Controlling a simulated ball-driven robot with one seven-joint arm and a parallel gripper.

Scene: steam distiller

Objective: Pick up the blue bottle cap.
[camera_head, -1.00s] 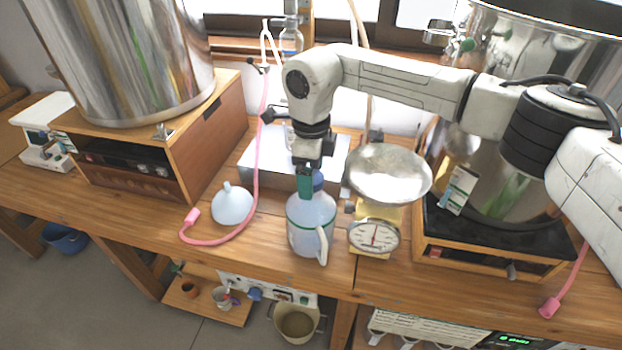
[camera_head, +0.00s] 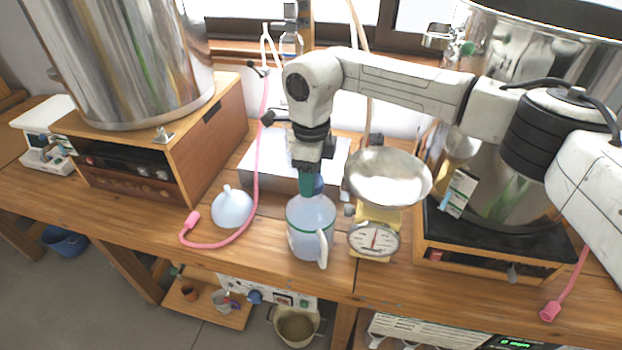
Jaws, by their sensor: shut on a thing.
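I cannot tell whether the cap still touches the bottle's neck.
A kitchen scale with a metal bowl (camera_head: 388,177) stands close to the right of the bottle. A white funnel (camera_head: 232,206) and a pink hose (camera_head: 216,241) lie to the left. A metal box (camera_head: 262,165) is behind. The bench's front edge is near.

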